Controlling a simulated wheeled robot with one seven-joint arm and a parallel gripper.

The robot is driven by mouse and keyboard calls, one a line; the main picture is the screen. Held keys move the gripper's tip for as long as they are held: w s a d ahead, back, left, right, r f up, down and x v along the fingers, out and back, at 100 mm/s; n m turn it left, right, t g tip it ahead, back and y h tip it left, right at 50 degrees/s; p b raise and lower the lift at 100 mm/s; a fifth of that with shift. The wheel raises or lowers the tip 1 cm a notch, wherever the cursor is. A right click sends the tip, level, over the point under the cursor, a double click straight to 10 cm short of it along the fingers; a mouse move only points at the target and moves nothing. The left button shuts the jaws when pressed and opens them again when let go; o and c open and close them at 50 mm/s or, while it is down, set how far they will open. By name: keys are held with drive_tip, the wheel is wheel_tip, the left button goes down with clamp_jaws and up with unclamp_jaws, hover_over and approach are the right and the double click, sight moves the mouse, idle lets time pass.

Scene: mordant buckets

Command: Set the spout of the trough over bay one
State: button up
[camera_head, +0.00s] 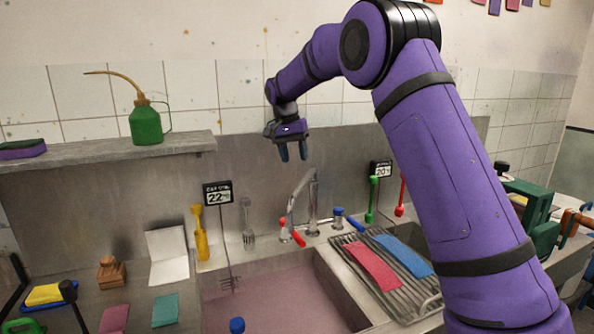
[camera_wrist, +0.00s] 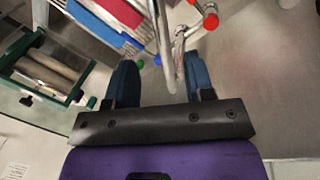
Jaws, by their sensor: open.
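The metal spout (camera_head: 302,190) rises at the back of the trough (camera_head: 316,262) and slants down to the left in the head view. Its tip points toward the rear of the left basin with pinkish liquid (camera_head: 268,296). Neither basin shows a bay number I can read. My gripper (camera_head: 293,152) is open and empty, fingers down, above the spout and apart from it in the head view. In the wrist view the spout (camera_wrist: 165,48) appears between my two dark blue fingers (camera_wrist: 160,80); its distance from them is unclear.
A red-handled tap (camera_head: 297,238) and a blue-topped tap (camera_head: 352,222) flank the spout. A rack (camera_head: 385,292) with pink and blue pieces lies to the right. Small black signs (camera_head: 217,193) and a yellow tool (camera_head: 200,235) stand along the back. A shelf (camera_head: 100,152) juts out left.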

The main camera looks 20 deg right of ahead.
wheel_tip(320, 180, up, 2)
drive_tip(key=shift+w+a, duration=0.1)
drive_tip(key=shift+a, duration=0.05)
idle(0.4)
drive_tip(key=s+d+r+n+t, duration=0.1)
drive_tip(key=s+r, duration=0.2)
drive_tip(key=s, duration=0.4)
drive_tip(key=s+d+r+n+t+y, duration=0.1)
drive_tip(key=s+r, duration=0.3)
drive_tip(key=s, duration=0.3)
drive_tip(key=s+d+r+n+t, duration=0.1)
drive_tip(key=s+r, duration=0.2)
drive_tip(key=s, duration=0.4)
drive_tip(key=s+f+n+t, duration=0.1)
drive_tip(key=s+f+n, duration=0.1)
drive_tip(key=s, duration=1)
drive_tip(key=s+f+n+t, duration=0.2)
drive_tip(key=s+f, duration=0.3)
drive_tip(key=s, duration=0.8)
drive_tip(key=shift+s+d+f+t+y, duration=0.15)
drive_tip(key=shift+s+d+t+y, duration=0.15)
drive_tip(key=shift+d+y, duration=0.1)
